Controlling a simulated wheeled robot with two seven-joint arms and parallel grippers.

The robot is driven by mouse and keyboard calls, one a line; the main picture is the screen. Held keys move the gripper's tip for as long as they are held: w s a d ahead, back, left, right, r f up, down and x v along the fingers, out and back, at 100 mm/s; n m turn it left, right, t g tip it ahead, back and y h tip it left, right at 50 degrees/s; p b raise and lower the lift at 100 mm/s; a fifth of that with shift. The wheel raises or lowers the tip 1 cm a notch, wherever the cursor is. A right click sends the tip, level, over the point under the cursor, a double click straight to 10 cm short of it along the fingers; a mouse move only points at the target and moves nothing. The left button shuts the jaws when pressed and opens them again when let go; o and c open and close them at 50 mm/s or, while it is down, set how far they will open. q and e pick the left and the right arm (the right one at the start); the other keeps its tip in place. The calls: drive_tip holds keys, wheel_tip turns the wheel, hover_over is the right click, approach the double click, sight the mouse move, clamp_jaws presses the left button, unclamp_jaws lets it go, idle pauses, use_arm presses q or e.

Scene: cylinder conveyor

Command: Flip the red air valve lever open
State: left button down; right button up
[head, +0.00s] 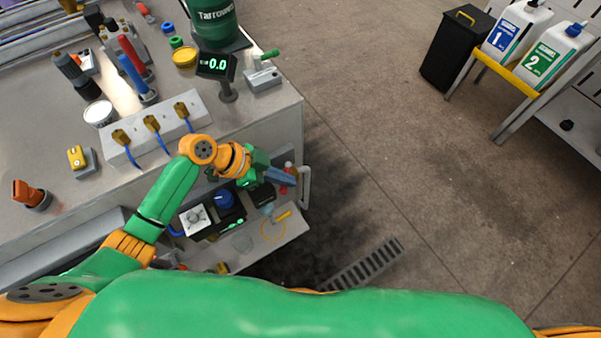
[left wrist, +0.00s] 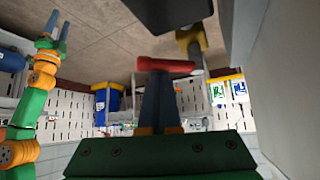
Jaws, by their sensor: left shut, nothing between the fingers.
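The red valve lever (left wrist: 168,66) is a short red bar lying crosswise in the left wrist view, right at the tips of my left gripper (left wrist: 157,78). I cannot tell whether the fingertips touch it. In the head view the red lever (head: 287,178) shows only as a small patch at the bench's right end, partly hidden by my left gripper (head: 283,176). The left fingers are closed together with nothing between them. My right gripper (left wrist: 57,27) shows at the upper left of the left wrist view, its fingers apart and empty.
A brass-yellow fitting (left wrist: 191,40) is just beyond the lever. A grey bar handle (head: 305,187) is beside the gripper at the bench end. Below is a shelf (head: 285,238) with a blue-knobbed device (head: 225,199).

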use_arm(q)
drive_tip(key=shift+w+a, duration=0.1)
drive_tip(key=shift+a, duration=0.65)
idle(0.3)
drive_tip(key=s+d+r+p, duration=0.2)
drive_tip(key=s+r+p, duration=0.6)
drive_tip(key=s+r, duration=0.5)
drive_tip(key=shift+s+d, duration=0.3)
drive_tip(key=shift+d, duration=0.05)
